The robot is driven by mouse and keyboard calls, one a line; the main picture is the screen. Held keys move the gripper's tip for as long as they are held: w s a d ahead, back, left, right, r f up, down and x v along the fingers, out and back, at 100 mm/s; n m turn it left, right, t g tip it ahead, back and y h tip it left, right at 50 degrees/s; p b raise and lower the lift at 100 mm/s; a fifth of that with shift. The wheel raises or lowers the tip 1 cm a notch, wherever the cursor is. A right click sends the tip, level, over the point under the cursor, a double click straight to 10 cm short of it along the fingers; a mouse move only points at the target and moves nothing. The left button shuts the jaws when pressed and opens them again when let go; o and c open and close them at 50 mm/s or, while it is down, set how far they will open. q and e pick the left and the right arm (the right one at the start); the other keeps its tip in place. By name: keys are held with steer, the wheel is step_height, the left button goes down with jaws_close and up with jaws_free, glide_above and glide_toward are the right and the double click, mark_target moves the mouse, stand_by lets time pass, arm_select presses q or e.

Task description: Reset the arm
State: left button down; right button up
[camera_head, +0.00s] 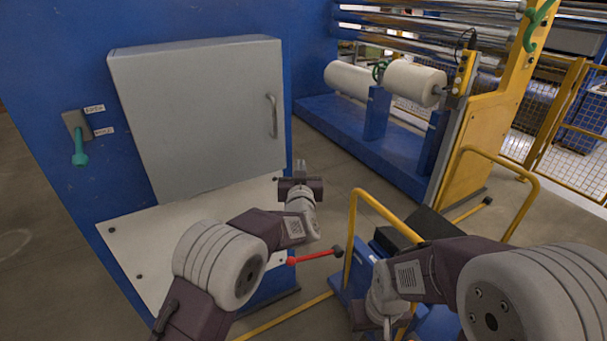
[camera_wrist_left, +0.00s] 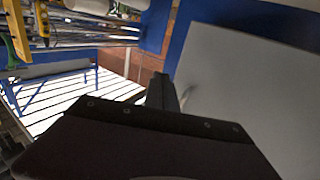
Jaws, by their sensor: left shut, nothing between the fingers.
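My left arm reaches in from the bottom left of the head view. Its gripper (camera_head: 300,170) is shut and empty, held up in front of the grey cabinet's lower right corner. In the left wrist view the dark gripper body fills the bottom, with its closed fingers (camera_wrist_left: 162,92) pointing up and nothing between them. My right arm comes in from the right and bends down, with its wrist over the blue and yellow cart. The right gripper (camera_head: 387,327) is barely visible at the bottom edge, and its jaws cannot be made out.
The grey cabinet (camera_head: 200,120) with a handle (camera_head: 272,115) is closed on the blue machine. A red-handled lever (camera_head: 315,257) lies near the cart's yellow rail (camera_head: 350,225). White film rollers (camera_head: 412,82) sit on a blue stand at the back right. Open floor lies between.

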arm_select(q)
steer(key=s+a+r+n+y, duration=0.15)
steer(key=a+r, duration=0.25)
steer(key=a, duration=0.5)
steer(key=a+r+y, duration=0.2)
steer(key=a+r, duration=0.1)
steer(key=a, duration=0.6)
steer(key=s+a+f+m+g+h, duration=0.1)
steer(key=s+a+f+g, duration=0.25)
steer(key=s+f, duration=0.35)
steer(key=s+a+f+g+h, duration=0.1)
steer(key=s+a+f+g, duration=0.1)
steer(key=s+f+g, duration=0.65)
steer(key=s+f, duration=0.4)
steer(key=s, duration=0.5)
steer(key=s+f+g, duration=0.4)
steer(key=s+f, duration=0.2)
steer(key=s, duration=0.6)
steer(key=shift+f+g+p, duration=0.3)
steer(key=shift+f+p, duration=0.1)
steer(key=shift+w+a+n+h, duration=0.1)
steer(key=shift+n+h, duration=0.15)
